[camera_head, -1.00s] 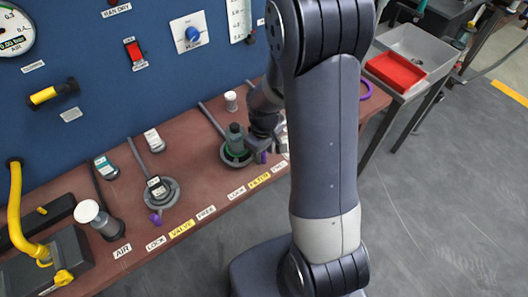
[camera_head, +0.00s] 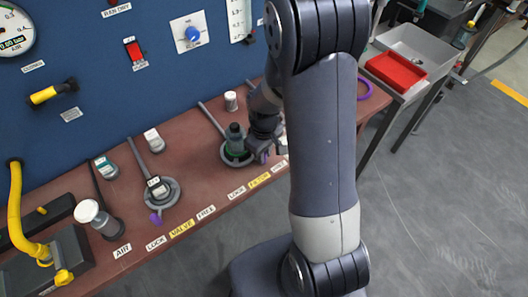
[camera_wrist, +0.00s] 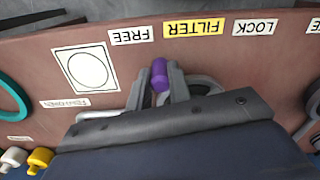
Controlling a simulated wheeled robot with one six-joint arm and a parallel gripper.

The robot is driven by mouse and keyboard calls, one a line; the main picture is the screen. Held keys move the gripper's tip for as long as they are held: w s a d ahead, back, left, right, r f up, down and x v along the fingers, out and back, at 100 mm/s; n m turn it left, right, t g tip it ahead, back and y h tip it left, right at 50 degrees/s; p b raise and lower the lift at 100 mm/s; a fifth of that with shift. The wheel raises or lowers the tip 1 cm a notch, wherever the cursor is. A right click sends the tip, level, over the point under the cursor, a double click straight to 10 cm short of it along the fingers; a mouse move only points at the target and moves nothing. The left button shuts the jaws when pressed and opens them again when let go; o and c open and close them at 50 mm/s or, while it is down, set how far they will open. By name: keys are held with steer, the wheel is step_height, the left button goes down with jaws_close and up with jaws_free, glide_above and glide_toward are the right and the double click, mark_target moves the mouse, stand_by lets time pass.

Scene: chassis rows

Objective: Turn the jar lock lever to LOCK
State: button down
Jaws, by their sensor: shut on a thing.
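The filter jar (camera_head: 235,140) is a dark green upright jar in a grey ring on the brown bench. Its purple lock lever (camera_wrist: 159,74) shows in the wrist view between my two fingers, close to the FREE (camera_wrist: 131,36) and FILTER (camera_wrist: 193,28) labels. LOCK (camera_wrist: 254,27) lies farther right there. My gripper (camera_wrist: 157,86) is shut on the lever's purple end. In the head view my gripper (camera_head: 265,147) is at the right of the jar, and the lever (camera_head: 264,157) is partly hidden by it.
To the left stands the valve ring (camera_head: 160,191) with its own purple lever (camera_head: 155,217). A white-capped piece (camera_head: 87,211) and a yellow hose (camera_head: 16,205) are farther left. A red tray (camera_head: 396,72) sits on a side table at right. The blue panel rises behind the bench.

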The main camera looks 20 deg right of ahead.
steer(key=shift+s, duration=0.1)
stand_by(0.3)
steer(key=shift+s+a+m+b, duration=0.6)
steer(key=shift+a+m, duration=0.15)
steer(key=shift+m, duration=0.45)
steer(key=a+m, duration=0.1)
steer(key=s+a+m+b, duration=0.1)
steer(key=m, duration=0.1)
steer(key=shift+a+m, duration=0.3)
steer(key=a+m, duration=0.1)
steer(key=a+m+b, duration=0.1)
steer(key=m, duration=0.1)
steer(key=shift+s+a, duration=0.25)
steer(key=shift+w+a+m, duration=0.1)
steer(key=shift+a+m, duration=0.95)
steer(key=shift+m, duration=0.45)
steer(key=c, duration=1.3)
jaws_free()
